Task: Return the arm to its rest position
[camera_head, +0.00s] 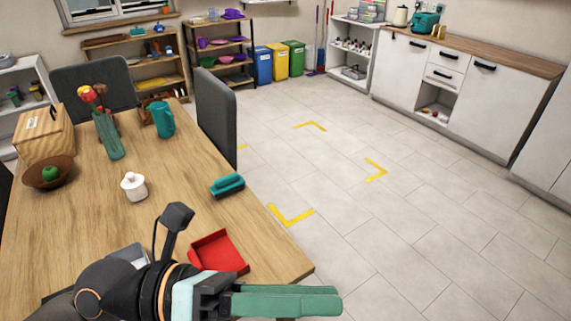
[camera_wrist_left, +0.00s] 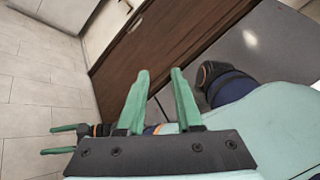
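My left gripper (camera_head: 330,300) reaches in at the bottom of the head view, with its green fingers pointing right, past the table's near corner and over the floor. In the left wrist view its two fingers (camera_wrist_left: 160,72) stand apart with nothing between them. My right gripper (camera_wrist_left: 55,141) shows at the lower left of the left wrist view, its two green fingers apart and empty. It is not in the head view. Part of my left arm covers the table's near edge.
The wooden table (camera_head: 185,195) holds a red tray (camera_head: 218,252) close to my left arm, a teal block-like item (camera_head: 227,185), a white jar (camera_head: 134,187), a teal pitcher (camera_head: 163,118) and a vase (camera_head: 108,135). A chair (camera_head: 216,115) stands beside it. The tiled floor (camera_head: 400,240) on the right is clear.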

